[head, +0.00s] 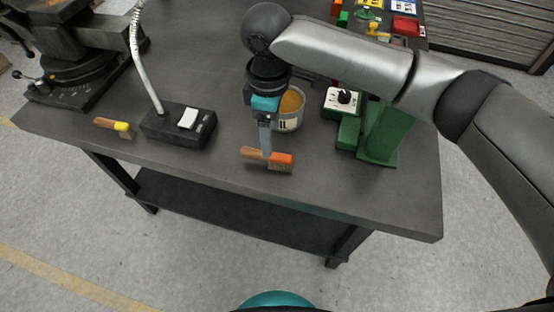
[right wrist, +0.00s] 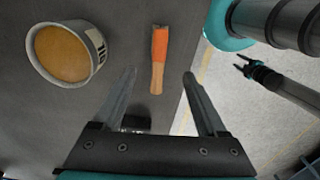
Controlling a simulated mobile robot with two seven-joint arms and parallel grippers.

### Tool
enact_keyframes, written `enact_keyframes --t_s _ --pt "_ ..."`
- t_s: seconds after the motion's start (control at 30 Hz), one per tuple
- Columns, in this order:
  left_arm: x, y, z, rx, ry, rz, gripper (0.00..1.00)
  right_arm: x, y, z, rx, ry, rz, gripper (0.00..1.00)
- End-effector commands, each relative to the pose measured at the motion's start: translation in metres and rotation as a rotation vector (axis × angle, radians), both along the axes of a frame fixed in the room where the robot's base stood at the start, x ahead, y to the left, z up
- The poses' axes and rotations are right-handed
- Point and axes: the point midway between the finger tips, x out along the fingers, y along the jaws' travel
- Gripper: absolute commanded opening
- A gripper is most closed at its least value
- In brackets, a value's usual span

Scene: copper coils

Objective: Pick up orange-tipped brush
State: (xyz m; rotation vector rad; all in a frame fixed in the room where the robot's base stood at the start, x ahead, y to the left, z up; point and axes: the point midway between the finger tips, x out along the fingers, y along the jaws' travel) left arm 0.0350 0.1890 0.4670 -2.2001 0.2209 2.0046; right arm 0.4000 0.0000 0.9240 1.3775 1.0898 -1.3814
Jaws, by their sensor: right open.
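The orange-tipped brush (head: 279,158) lies on the dark workbench near its front edge, with a plain wooden end to the left and the orange end to the right. My right gripper (head: 266,150) points down at its middle, fingers seen edge-on. In the right wrist view the brush (right wrist: 158,62) shows whole, lined up between the open, empty fingers of my right gripper (right wrist: 160,74). I see no contact, and the exact height gap is unclear. My left gripper (right wrist: 247,66) appears small and dark at the right of the wrist view.
A round tin of orange-brown material (head: 290,108) stands just behind the brush. A green stand (head: 380,132) and a white-topped control box (head: 342,102) are to the right. A black switch box (head: 180,126) and a yellow-tipped brush (head: 113,127) are left. The front bench strip is clear.

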Motion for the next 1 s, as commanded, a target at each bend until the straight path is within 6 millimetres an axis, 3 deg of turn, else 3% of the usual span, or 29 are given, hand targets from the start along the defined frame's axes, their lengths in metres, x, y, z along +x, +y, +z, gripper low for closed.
enact_keyframes --t_s 0.1,0.47,0.7,1.0 --pt "0.000 0.000 -0.008 0.000 0.000 0.000 0.50 0.000 0.000 -0.024 -0.001 0.000 0.000 0.75" --pt "0.003 0.005 -0.016 0.005 -0.006 0.004 0.50 0.001 -0.001 -0.049 0.001 -0.001 0.000 0.75" --pt "0.016 0.016 -0.029 0.018 -0.030 0.008 0.50 0.001 -0.003 -0.086 -0.001 -0.001 0.001 0.75" --pt "0.033 0.022 -0.028 0.026 -0.056 0.010 0.50 0.002 -0.002 -0.090 0.000 -0.003 0.002 0.74"
